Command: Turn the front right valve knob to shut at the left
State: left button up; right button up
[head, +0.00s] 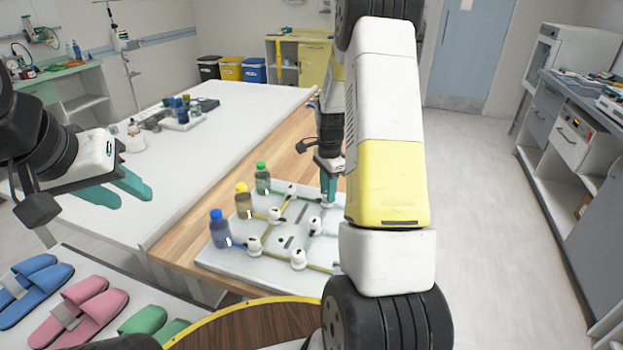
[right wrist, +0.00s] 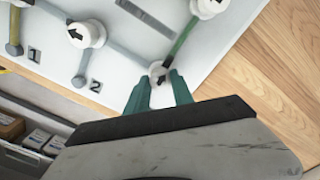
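A white valve board (head: 215,262) lies on the wooden table top, with several white round knobs, such as the front right knob (head: 298,258) and the front left knob (head: 254,244). Each seems to bear a black arrow. My right gripper (head: 329,190) points down at the board's far right side. In the right wrist view its teal fingers (right wrist: 163,82) stand apart at one knob (right wrist: 160,70) near the board's edge, with a green pipe leading off; contact is unclear. My arm hides part of the board. My left gripper (head: 122,190) is open and empty at the left, away from the board.
Blue (head: 220,229), yellow (head: 243,201) and green (head: 262,178) capped bottles stand along the board's left side. Slippers (head: 85,309) lie at the lower left. A white table (head: 220,120) stretches behind; a counter (head: 570,150) stands at the right.

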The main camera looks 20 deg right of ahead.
grip_shut()
jog(key=shift+n, duration=0.3)
jog(key=n, duration=1.2)
jog(key=shift+n, duration=2.5)
